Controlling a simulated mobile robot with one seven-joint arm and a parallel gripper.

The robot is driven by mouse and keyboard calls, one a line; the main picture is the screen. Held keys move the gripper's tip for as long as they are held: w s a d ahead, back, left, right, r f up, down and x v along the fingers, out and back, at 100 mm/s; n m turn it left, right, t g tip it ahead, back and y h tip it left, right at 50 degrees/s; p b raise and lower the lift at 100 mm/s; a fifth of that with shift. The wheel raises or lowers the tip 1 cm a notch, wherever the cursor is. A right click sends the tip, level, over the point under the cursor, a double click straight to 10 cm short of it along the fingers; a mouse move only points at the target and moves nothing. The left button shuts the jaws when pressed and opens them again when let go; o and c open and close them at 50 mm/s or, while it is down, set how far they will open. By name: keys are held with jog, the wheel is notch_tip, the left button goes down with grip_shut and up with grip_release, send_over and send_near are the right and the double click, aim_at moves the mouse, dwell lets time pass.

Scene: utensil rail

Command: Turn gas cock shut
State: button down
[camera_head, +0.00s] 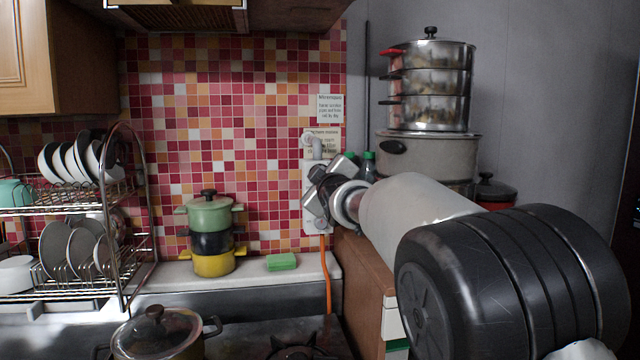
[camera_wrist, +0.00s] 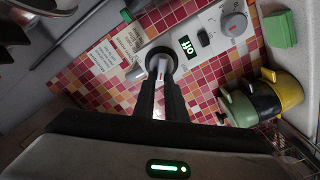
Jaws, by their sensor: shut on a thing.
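The gas cock (camera_wrist: 161,61) shows in the wrist view as a dark round body with a pale lever, on a white wall panel (camera_wrist: 212,32). My gripper (camera_wrist: 160,84) reaches it from below, its two black fingers shut on the lever. The fingers hide part of the lever, so I cannot tell its exact angle. In the head view my gripper (camera_head: 326,185) is at the panel and hides the cock.
An orange hose (camera_head: 327,275) hangs below the panel. Stacked pots (camera_head: 209,232) and a green sponge (camera_head: 281,262) stand on the ledge to the left. Steel steamers (camera_head: 430,85) stand to the right, behind my arm. A lidded pot (camera_head: 157,335) is at the front.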

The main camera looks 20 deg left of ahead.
jog(key=shift+s+a+f+n+b, duration=0.1)
jog(key=shift+f+n+b, duration=0.1)
jog(key=shift+n+b, duration=0.85)
jog(key=shift+w+f+n+b, duration=0.1)
jog(key=shift+f+n+b, duration=0.15)
jog(key=shift+n+b, duration=0.85)
jog(key=shift+s+a+f+n+b, duration=0.15)
jog(key=shift+n+b, duration=0.25)
jog(key=shift+n, duration=1.25)
jog(key=shift+d+n, duration=0.1)
jog(key=shift+n, duration=0.2)
jog(key=c, duration=1.8)
grip_release()
